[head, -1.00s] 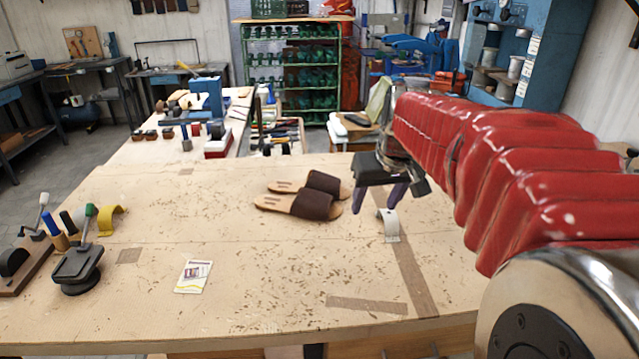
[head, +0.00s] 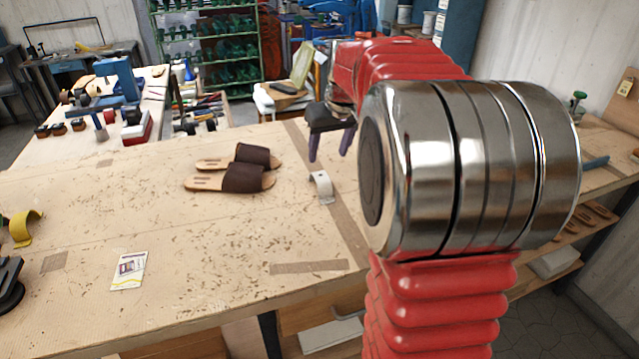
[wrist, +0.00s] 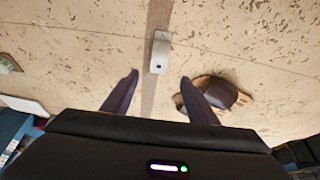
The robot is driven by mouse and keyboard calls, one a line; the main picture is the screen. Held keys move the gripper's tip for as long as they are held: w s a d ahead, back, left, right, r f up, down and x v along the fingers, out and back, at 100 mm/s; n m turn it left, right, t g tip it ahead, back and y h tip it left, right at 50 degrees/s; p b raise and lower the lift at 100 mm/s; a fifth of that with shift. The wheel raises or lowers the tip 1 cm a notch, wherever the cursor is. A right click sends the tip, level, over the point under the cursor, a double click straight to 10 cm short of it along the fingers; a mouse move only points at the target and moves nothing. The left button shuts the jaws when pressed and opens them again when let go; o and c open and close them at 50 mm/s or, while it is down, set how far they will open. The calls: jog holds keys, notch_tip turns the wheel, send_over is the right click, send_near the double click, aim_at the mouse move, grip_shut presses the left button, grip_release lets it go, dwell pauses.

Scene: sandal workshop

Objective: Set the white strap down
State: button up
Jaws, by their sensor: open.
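The white strap (head: 322,187) stands on the wooden bench top as a small curved band, over or beside a brown tape strip. In the wrist view the white strap (wrist: 160,52) lies beyond the fingertips, roughly centred between them and apart from both. My gripper (head: 331,146) is open and empty, with its two dark purple fingers pointing down behind the strap in the head view. The open fingers also show in the wrist view (wrist: 159,77).
A pair of brown sandals (head: 243,178) lies left of the strap. A yellow strap (head: 24,228) stands at the left and a printed card (head: 129,270) lies near the front. Bare bench surrounds the white strap. A green rack (head: 208,50) stands behind.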

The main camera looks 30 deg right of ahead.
aim_at(321, 177)
jog(key=x, duration=0.8)
jog(key=shift+f, duration=0.15)
jog(key=shift+x, duration=2.55)
jog(key=shift+w+d, duration=0.1)
jog(key=shift+w, duration=0.05)
jog(key=shift+c, duration=0.4)
jog(key=c, duration=1.1)
notch_tip(321, 177, up, 10)
jog(key=shift+r, duration=0.1)
